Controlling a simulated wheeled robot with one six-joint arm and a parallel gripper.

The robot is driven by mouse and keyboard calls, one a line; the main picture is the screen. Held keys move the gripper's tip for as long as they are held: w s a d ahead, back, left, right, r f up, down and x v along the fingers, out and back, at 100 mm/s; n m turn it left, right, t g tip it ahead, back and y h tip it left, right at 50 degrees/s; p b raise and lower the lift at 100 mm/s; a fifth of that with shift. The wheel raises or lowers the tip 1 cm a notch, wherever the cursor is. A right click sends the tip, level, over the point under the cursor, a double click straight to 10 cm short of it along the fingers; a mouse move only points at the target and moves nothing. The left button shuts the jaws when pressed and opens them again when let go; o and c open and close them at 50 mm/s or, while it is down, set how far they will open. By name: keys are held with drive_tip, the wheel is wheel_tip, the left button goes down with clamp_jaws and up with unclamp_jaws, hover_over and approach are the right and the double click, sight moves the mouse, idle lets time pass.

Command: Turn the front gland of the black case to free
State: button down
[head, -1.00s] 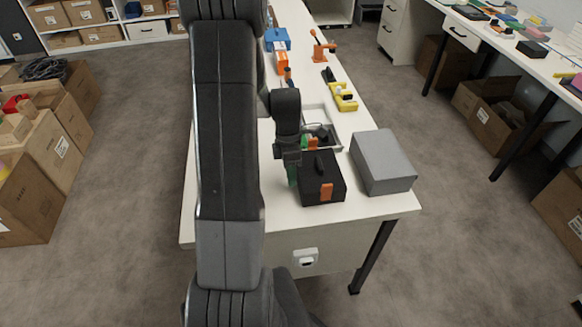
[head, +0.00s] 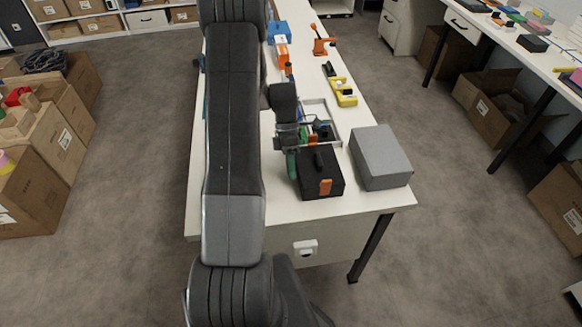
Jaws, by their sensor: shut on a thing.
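The black case (head: 334,166) stands on the near end of the white table, with a dark handle on its lid and an orange tab (head: 325,187) on the side facing me. My gripper (head: 292,165) is down at the case's left side, close against it, with green showing at its end. It is shut on a small part there, which I take to be the front gland. The gland itself is hidden by the gripper, so its turn position cannot be read.
A grey box (head: 380,158) stands close to the right of the case. Behind it are a tray (head: 333,108) with small parts and a yellow tool (head: 343,92). The table's near edge is just in front, with some bare top there.

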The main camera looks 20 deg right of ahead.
drive_tip(key=c, duration=1.2)
unclamp_jaws()
drive_tip(key=b+v, duration=0.1)
drive_tip(key=v, duration=1.3)
drive_tip(key=shift+a, duration=0.1)
